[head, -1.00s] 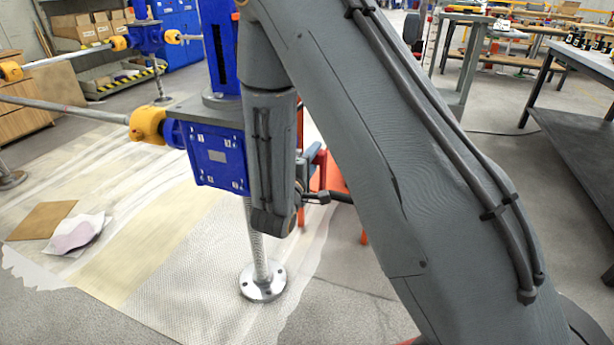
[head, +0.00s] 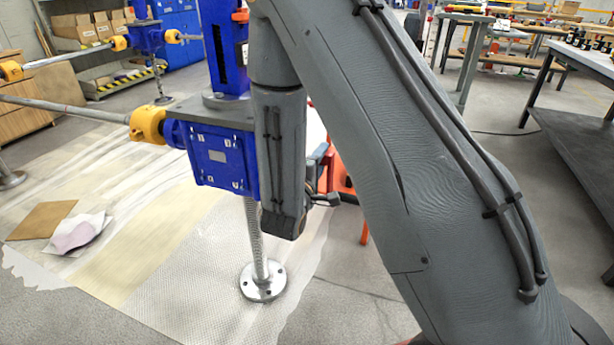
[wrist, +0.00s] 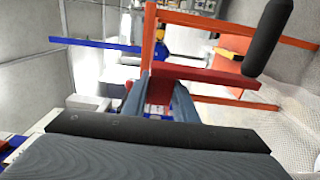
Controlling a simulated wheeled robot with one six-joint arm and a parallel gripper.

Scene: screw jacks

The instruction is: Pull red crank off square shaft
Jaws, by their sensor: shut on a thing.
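In the wrist view the red crank (wrist: 215,77) lies across the picture, with its black handle (wrist: 268,38) standing at the right end. My gripper (wrist: 160,88) is shut on the crank's left end, which is partly hidden between the fingers. In the head view the blue screw jack gearbox (head: 213,158) stands on its threaded column, left of my wrist. My arm hides the near side of the jack, the square shaft and most of the gripper. I cannot tell whether the crank is on or off the shaft.
An orange stand (head: 364,230) is partly hidden behind my arm; its frame crosses the wrist view (wrist: 240,30). A dark workbench (head: 575,140) stands at right. Floor between them is mostly clear.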

